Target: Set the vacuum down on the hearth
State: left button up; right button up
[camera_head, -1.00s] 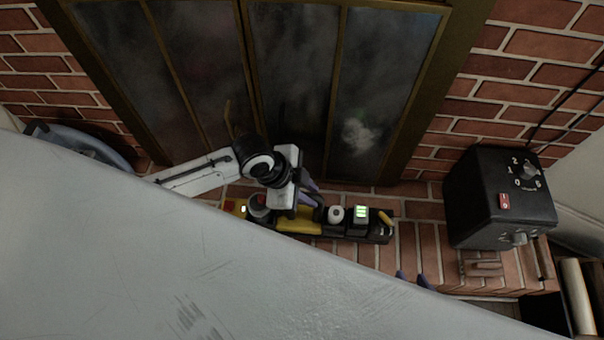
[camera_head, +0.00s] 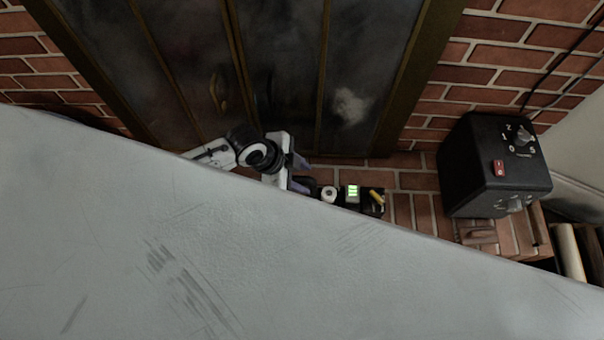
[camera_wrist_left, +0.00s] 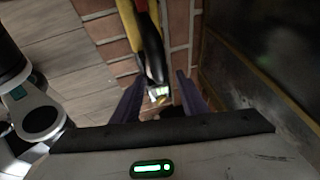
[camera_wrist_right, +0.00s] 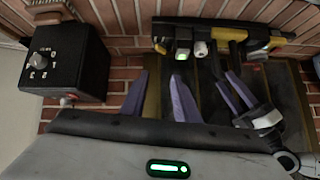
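The yellow and black vacuum (camera_wrist_right: 200,28) lies along the brick hearth (camera_head: 424,212) in front of the glass fireplace doors. In the head view only its end with a green-lit screen (camera_head: 352,193) and a white knob shows; the rest is hidden. My left gripper (camera_head: 300,172) is open beside the vacuum, on the door side. The right wrist view shows the left fingers (camera_wrist_right: 236,92) apart and clear of it. The left wrist view shows the vacuum (camera_wrist_left: 146,40) beyond the open fingers. My right gripper (camera_wrist_right: 160,92) is open and empty, hidden in the head view.
A black box with a dial and a red switch (camera_head: 495,165) stands at the right end of the hearth. Closed glass doors (camera_head: 285,70) rise behind. A large pale surface close to the head camera hides the lower picture. Bare bricks lie between vacuum and box.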

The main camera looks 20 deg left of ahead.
pick_arm(q)
jog(key=p+v, duration=0.4)
jog(key=v, duration=0.7)
jog(key=s+d+n+t+h, duration=0.1)
jog(key=s+d+n+t, duration=0.25)
jog(key=d+n, duration=0.3)
jog(key=s+a+f+n+t+y, duration=0.1)
jog(key=s+a+n+t+y, duration=0.1)
jog(key=s+a+n, duration=0.3)
jog(key=shift+a+f+n, duration=0.3)
jog(key=shift+f+n, duration=0.1)
jog(key=shift+n, duration=0.45)
pick_arm(e)
jog(key=shift+d+r, duration=0.15)
jog(key=shift+r, duration=0.8)
